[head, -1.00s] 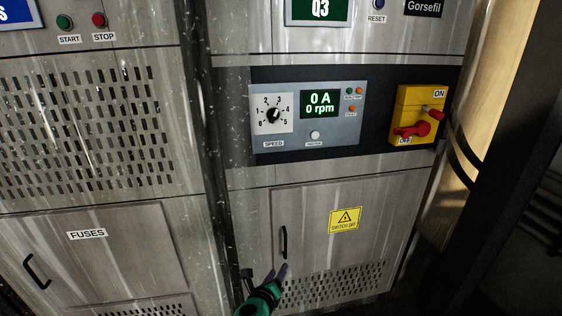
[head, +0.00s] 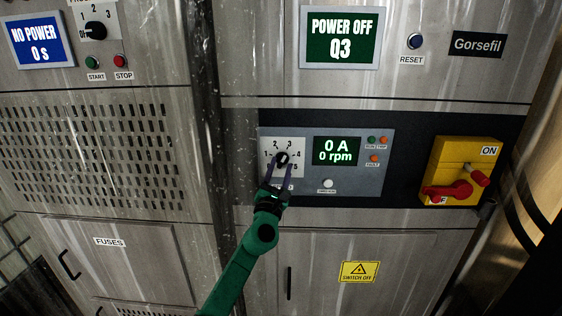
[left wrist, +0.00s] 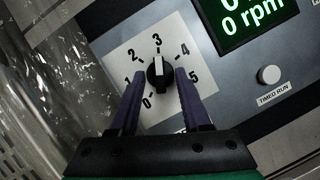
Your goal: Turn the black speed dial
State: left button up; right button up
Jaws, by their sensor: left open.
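The black speed dial (head: 283,158) is a round knob on a white scale plate numbered 0 to 5. It also shows in the left wrist view (left wrist: 159,73), its white line pointing up, near the 3. My left gripper (head: 281,162) is open, its two purple fingers on either side of the dial. In the left wrist view the fingertips (left wrist: 160,76) straddle the knob with thin gaps showing. I cannot tell how deep they reach. The fingers hide part of the plate in the head view. My right gripper is not in view.
The display (head: 336,151) reads 0 A and 0 rpm. A white timed run button (left wrist: 268,75) sits beside the dial plate. A yellow switch box with a red handle (head: 463,171) stands further right. The upper screen (head: 340,38) reads POWER OFF Q3.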

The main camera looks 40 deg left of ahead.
pick_arm(q)
jog(key=shift+x, duration=0.8)
jog(key=shift+s, duration=0.15)
grip_shut()
jog(key=shift+d, duration=0.1)
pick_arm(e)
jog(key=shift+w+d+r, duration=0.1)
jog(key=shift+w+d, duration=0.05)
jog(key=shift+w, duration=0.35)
pick_arm(q)
jog(key=shift+n, duration=0.4)
